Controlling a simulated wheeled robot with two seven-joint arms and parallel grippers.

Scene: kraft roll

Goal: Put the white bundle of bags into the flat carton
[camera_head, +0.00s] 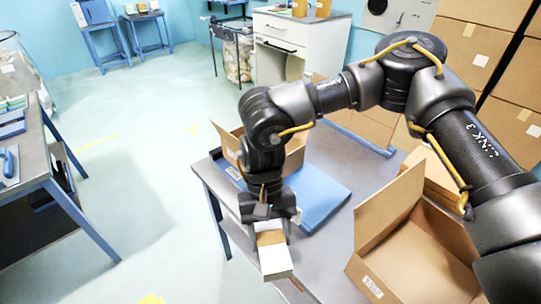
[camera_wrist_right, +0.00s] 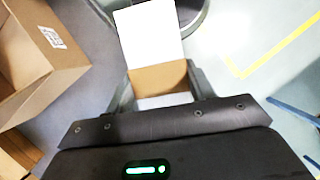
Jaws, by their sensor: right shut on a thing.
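My right gripper (camera_head: 270,226) is shut on the white bundle of bags (camera_head: 276,262), which has a brown kraft band around it. In the right wrist view the bundle (camera_wrist_right: 148,35) sticks out beyond the fingers, with the band between them. It is held in the air near the table's front left edge. An open brown carton (camera_head: 372,222) with a white label stands on the table to the right, apart from the bundle; it also appears at the left of the right wrist view (camera_wrist_right: 25,65). My left gripper is out of view.
A smaller open carton (camera_head: 229,142) stands behind my right gripper, partly hidden. Stacked cartons (camera_head: 490,50) fill the back right. Another workbench (camera_head: 35,150) is at left, with open floor between.

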